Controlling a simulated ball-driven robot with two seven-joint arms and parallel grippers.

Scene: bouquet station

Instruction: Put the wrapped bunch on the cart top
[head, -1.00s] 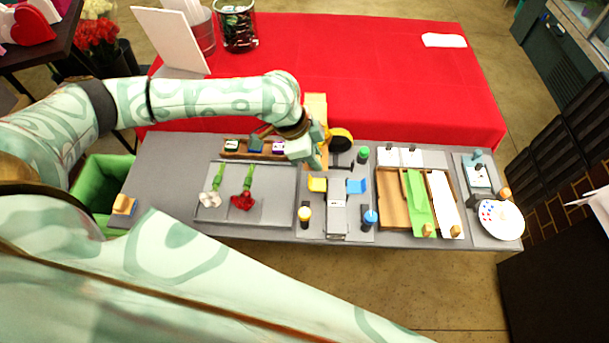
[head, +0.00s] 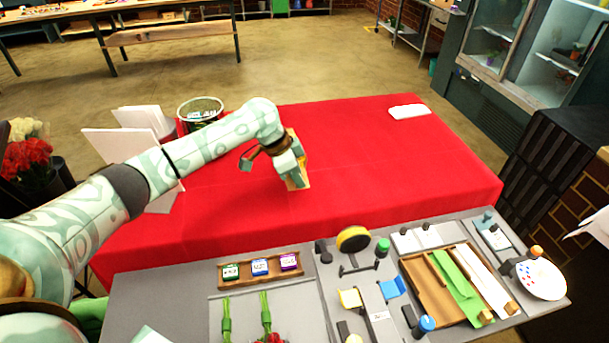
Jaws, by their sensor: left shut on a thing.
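My left gripper (head: 284,161) reaches over the red cloth-covered table and is shut on a flat tan thing (head: 303,181). The gripper hides much of the tan thing, so I cannot tell for sure that it is the wrapped bunch, or whether it touches the cloth. The red top (head: 380,160) is wide and mostly bare; no other surface in view clearly reads as a cart top. Green flower stems (head: 266,310) lie on the grey bench at the bottom, their heads mostly cut off. My right gripper is not in view.
The near grey bench holds a wooden rack (head: 262,270), a wooden tray (head: 425,292) and a round white palette (head: 541,279).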

